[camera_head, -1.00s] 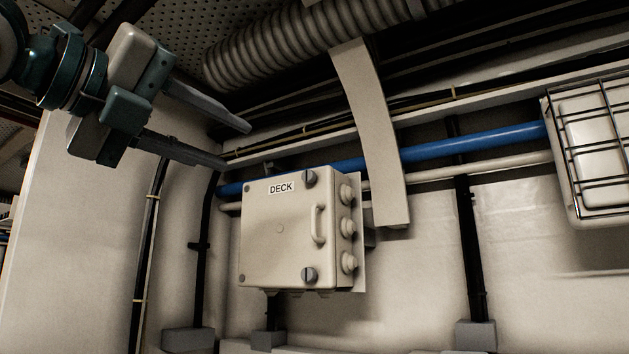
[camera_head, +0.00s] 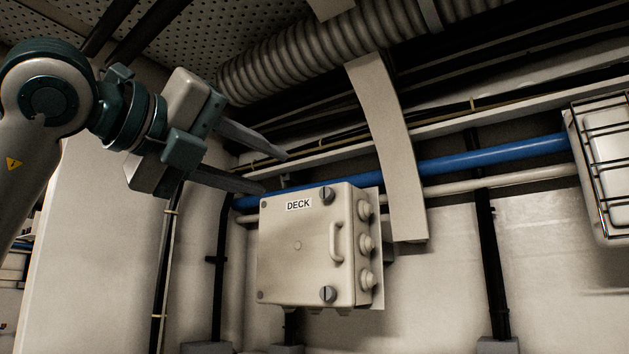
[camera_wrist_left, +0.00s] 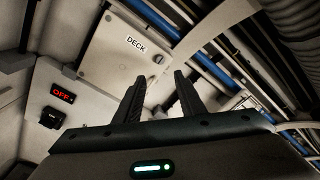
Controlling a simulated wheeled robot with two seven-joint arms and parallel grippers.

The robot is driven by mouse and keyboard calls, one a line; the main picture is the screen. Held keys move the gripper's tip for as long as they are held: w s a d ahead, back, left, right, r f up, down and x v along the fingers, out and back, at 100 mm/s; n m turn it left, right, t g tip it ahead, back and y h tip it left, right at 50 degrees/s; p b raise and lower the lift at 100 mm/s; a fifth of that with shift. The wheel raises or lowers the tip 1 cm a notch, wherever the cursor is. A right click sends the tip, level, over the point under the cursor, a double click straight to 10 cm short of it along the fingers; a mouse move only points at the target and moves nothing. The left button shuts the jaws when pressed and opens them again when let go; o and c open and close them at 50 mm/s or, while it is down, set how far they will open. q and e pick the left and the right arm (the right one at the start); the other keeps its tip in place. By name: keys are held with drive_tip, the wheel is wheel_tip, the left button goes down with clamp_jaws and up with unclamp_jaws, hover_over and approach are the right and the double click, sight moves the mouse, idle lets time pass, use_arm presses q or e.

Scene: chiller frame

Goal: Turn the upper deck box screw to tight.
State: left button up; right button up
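The cream deck box (camera_head: 285,250) hangs on the wall below the picture's middle, its front marked DECK. The upper deck box screw (camera_head: 327,195) is a dark slotted knob at its top right corner. A second screw (camera_head: 328,294) sits at the lower right corner. My left gripper (camera_head: 275,173) is open and empty, its fingertips close to the box's upper left edge and left of the upper screw. In the left wrist view, the open fingers (camera_wrist_left: 158,82) point toward the box (camera_wrist_left: 112,60), with the upper screw (camera_wrist_left: 158,59) between and beyond the tips. My right gripper is not in view.
A blue pipe (camera_head: 490,157) runs behind the box top. A curved cream strip (camera_head: 392,150) hangs right of it. A caged lamp (camera_head: 608,165) is at far right. The left wrist view shows a red OFF display (camera_wrist_left: 63,94). Space before the box front looks clear.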

sight(324, 192)
use_arm(q)
drive_tip(key=p+x, duration=0.5)
drive_tip(key=x, duration=0.6)
drive_tip(key=shift+w+d+r, duration=0.15)
drive_tip(key=shift+w, duration=0.05)
drive_tip(key=shift+w+d+p, duration=0.4)
drive_tip(key=shift+w+p, duration=0.1)
clamp_jaws()
